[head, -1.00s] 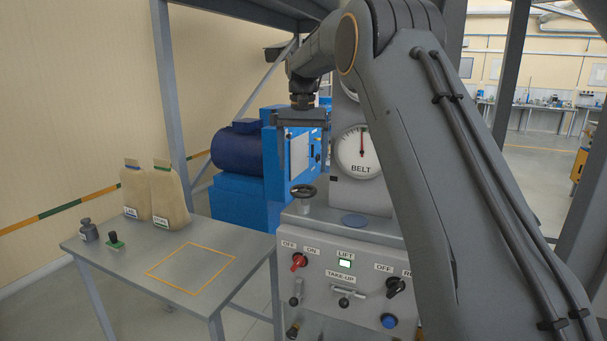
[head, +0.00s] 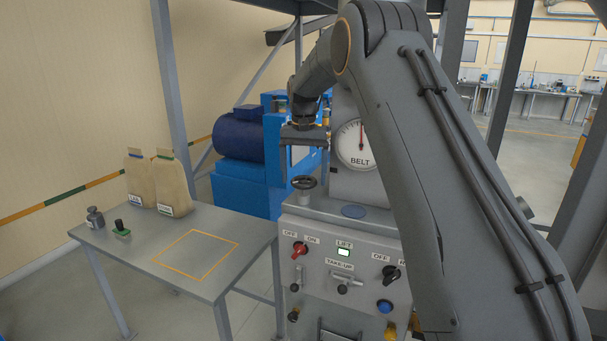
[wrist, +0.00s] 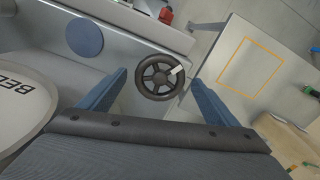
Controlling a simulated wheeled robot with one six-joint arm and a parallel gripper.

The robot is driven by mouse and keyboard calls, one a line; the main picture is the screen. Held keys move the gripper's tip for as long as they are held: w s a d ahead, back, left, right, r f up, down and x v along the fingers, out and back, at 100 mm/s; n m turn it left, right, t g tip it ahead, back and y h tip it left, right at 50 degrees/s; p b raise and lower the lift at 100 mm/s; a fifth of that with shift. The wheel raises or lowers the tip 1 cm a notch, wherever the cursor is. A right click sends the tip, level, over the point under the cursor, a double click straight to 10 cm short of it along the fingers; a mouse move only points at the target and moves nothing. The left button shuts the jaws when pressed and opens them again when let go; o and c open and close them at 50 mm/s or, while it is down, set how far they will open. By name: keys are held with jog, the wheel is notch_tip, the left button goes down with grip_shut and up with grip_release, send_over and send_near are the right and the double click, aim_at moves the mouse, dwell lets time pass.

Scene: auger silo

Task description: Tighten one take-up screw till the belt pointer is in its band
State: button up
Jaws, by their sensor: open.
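The belt dial (head: 358,146), a white round face marked BELT with a red pointer standing about upright, is on the grey machine behind my arm; its right edge is hidden. A black handwheel (head: 303,183) stands on the machine's top ledge, left of the dial. In the wrist view the handwheel (wrist: 160,77) shows from above with a pale grip on its rim. My gripper (wrist: 160,85) is open, its blue fingers on either side of the handwheel. In the head view my gripper (head: 304,146) is above the wheel. The TAKE-UP label (head: 341,263) sits over two small screws (head: 343,284) on the front panel.
The panel has a red switch (head: 299,249), a black switch (head: 391,273), a lit LIFT lamp (head: 344,252) and a blue button (head: 384,306). A table (head: 140,262) with paper bags (head: 172,185) stands left. A blue motor (head: 240,137) is behind.

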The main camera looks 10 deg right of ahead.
jog(key=c, duration=1.1)
jog(key=shift+m, duration=0.4)
jog(key=shift+m+b, duration=0.7)
jog(key=shift+m, duration=0.3)
jog(key=m+b, duration=0.1)
jog(key=m, duration=0.3)
jog(key=shift+m, duration=0.3)
jog(key=m+b, duration=0.1)
jog(key=m, duration=0.2)
jog(key=shift+m, duration=0.3)
jog(key=shift+r+m+b, duration=0.1)
jog(key=shift+m+b, duration=0.2)
jog(key=shift+m, duration=1.6)
